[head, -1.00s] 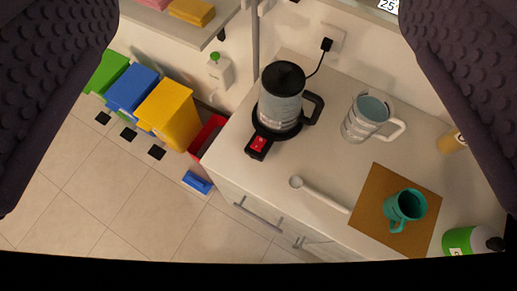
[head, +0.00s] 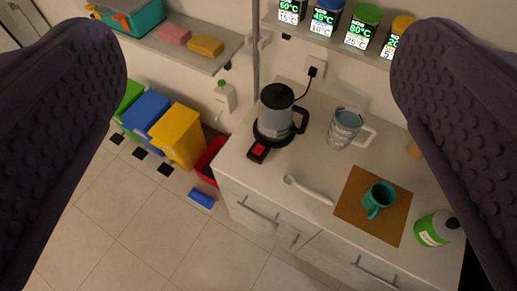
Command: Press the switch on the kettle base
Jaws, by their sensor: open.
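The kettle (head: 274,112), grey with a black lid and black handle, stands upright on its black base (head: 262,138) on the counter. The red switch (head: 258,149) sits on the part of the base that juts toward the counter's front edge. My gripper (head: 258,160) is open, with its two dark textured fingers at the left and right sides of the view. Nothing is between the fingers close up; the kettle and base show farther off, apart from them. The switch is in plain sight.
A clear mug (head: 343,130), a white spoon (head: 308,189), a teal mug (head: 379,196) on a brown mat (head: 357,210) and a green-white bottle (head: 435,229) stand or lie on the counter. Lit dispensers (head: 326,18) hang above.

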